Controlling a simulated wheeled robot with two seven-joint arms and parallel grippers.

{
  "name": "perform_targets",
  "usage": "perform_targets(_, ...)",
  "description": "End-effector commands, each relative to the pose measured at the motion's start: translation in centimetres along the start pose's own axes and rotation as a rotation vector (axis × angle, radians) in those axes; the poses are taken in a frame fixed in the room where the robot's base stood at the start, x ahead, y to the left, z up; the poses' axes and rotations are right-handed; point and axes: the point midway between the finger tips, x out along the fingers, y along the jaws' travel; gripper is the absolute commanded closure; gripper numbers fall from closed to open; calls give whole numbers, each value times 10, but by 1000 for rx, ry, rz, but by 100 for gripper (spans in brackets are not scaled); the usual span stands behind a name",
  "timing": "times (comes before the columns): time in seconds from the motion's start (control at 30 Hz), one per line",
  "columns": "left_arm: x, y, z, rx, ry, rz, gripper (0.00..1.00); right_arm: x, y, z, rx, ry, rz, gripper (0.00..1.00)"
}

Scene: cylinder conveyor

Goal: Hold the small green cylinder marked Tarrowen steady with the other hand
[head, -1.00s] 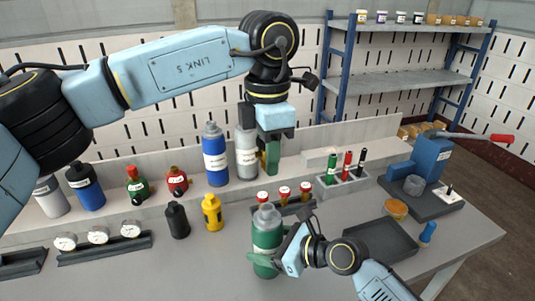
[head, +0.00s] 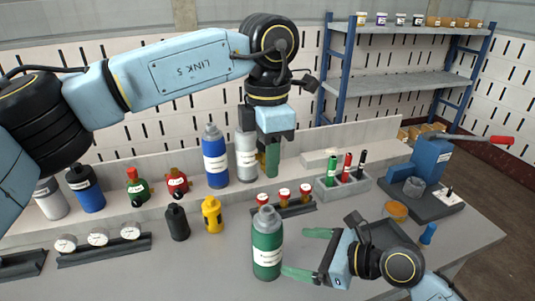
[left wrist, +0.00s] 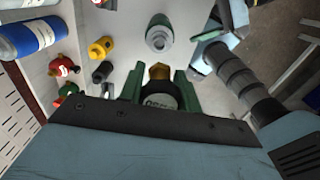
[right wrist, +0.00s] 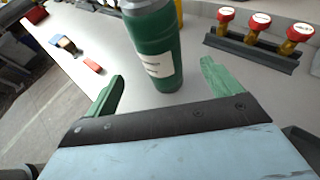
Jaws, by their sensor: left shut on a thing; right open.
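The small green cylinder (head: 267,243), with a grey shoulder and a white label too small to read, stands upright on the front bench. It also shows in the right wrist view (right wrist: 155,45) and from above in the left wrist view (left wrist: 160,35). My right gripper (head: 308,253) is open and empty just right of the cylinder, its fingers pointing towards it. My left gripper (head: 268,160) is high behind the cylinder, above the bench. It is shut on a dark fitting with a brass top (left wrist: 160,72), mostly hidden in the head view.
Red-topped gauges or valves (head: 285,195) stand in a rack behind the cylinder. A yellow bottle (head: 212,214) and a black bottle (head: 177,222) stand to its left. Blue and grey cylinders (head: 215,155) line the back ledge. A dark tray lies behind my right arm.

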Motion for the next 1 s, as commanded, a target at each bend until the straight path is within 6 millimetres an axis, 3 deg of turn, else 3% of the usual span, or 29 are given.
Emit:
perform_targets(0.2, -1, 0, 0, 0, 0, 0, 100, -21, 0, 0, 0, 0, 0, 10)
perform_targets(0.8, -45, 0, 0, 0, -1, 0, 100, -35, 0, 32, 0, -1, 0, 10)
perform_targets(1.0, -52, 0, 0, 0, 0, 0, 100, -37, 0, 36, 0, -1, 0, 10)
